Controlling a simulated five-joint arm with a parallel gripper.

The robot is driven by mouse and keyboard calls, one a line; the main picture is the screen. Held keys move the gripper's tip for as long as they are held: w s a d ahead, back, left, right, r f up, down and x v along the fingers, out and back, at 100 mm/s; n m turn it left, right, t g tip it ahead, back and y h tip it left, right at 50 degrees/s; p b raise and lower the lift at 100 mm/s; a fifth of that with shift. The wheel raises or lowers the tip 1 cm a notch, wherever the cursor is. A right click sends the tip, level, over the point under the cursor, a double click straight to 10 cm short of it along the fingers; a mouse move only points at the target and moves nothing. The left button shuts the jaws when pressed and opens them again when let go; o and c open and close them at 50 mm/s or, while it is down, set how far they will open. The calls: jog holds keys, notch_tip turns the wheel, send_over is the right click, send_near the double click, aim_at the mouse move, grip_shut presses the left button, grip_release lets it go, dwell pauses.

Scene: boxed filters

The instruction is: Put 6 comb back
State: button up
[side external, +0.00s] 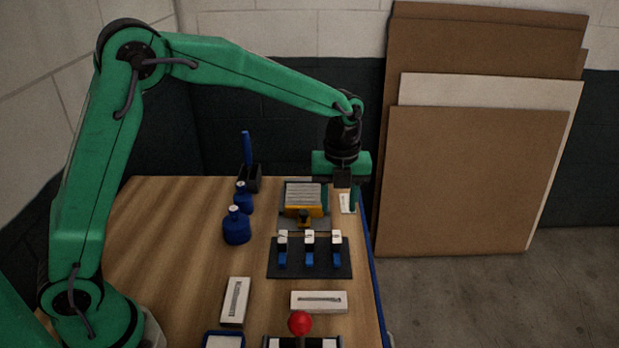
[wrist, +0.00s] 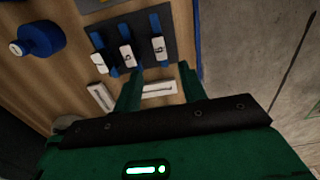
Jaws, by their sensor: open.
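Three blue combs with white numbered labels lie side by side on a dark mat (side external: 310,272): a left comb (side external: 282,257), a middle comb (side external: 309,258) and a right comb (side external: 336,257). In the wrist view the middle label (wrist: 126,53) and right label (wrist: 158,45) show marks like 6 or 9; I cannot tell which is which. My gripper (side external: 340,190) is open and empty above the table's far right, beyond the mat. Its two fingers also show in the wrist view (wrist: 160,82), apart, with no comb between them.
A silver-finned block in a yellow holder (side external: 303,211) stands left of my gripper. A white card (side external: 347,204) lies beneath it. Blue bottles (side external: 237,228) stand left. White boxes (side external: 236,302) (side external: 319,301) and a red knob (side external: 299,323) are nearer. The left table is clear.

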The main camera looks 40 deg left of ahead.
jog(key=shift+r, duration=0.1)
jog(key=s+a+r+n+t, duration=0.2)
jog(key=s+a+r+n, duration=0.1)
jog(key=s+n, duration=0.5)
jog(key=s+a+r+n+t, duration=0.1)
jog(key=s+a+r+n, duration=0.3)
jog(key=s+n, duration=0.4)
jog(key=s+a+r+n+t, duration=0.2)
jog(key=s+a+r+n, duration=0.1)
jog(key=s+n, duration=0.6)
jog(key=shift+a+r+n+t, duration=0.15)
jog(key=shift+a+n+t, duration=0.15)
jog(key=shift+n, duration=0.7)
